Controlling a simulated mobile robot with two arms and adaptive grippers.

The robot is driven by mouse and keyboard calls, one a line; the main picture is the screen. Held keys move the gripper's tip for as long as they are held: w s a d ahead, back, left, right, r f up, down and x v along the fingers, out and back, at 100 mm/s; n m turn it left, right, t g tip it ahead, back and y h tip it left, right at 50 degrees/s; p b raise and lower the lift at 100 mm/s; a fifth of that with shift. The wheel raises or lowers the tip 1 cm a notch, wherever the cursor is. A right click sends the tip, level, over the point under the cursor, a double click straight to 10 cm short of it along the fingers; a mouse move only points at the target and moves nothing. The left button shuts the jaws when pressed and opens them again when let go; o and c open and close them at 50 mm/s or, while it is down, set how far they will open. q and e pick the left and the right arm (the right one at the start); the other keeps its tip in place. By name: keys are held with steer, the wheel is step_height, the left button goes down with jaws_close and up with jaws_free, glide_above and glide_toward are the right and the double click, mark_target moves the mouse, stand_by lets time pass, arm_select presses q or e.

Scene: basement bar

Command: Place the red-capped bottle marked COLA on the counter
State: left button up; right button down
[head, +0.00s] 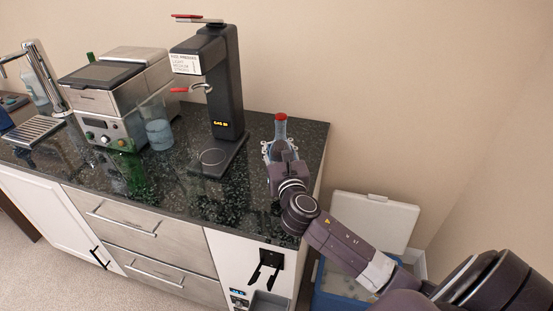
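The red-capped bottle (281,128) is upright at the right end of the dark stone counter (185,182). Its cap and neck show; its lower part is mostly hidden by my gripper, and I cannot read a COLA mark. My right gripper (280,150) reaches in from the lower right, with its pale fingertips on either side of the bottle. I cannot tell whether the fingers press on it, or whether its base touches the counter. My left gripper is not in view.
A tall black press machine (225,85) stands left of the bottle. A clear pitcher (158,130), a steel machine (105,98) and a tap (45,75) are further left. A blue cooler (340,285) with a raised white lid (374,218) sits on the floor right of the counter.

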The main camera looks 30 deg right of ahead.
step_height(320, 180, down, 5)
steer(key=shift+r+b, duration=0.1)
steer(key=shift+b, duration=0.35)
steer(key=c, duration=1.2)
jaws_free()
steer(key=shift+f, duration=0.25)
steer(key=shift+c, duration=0.2)
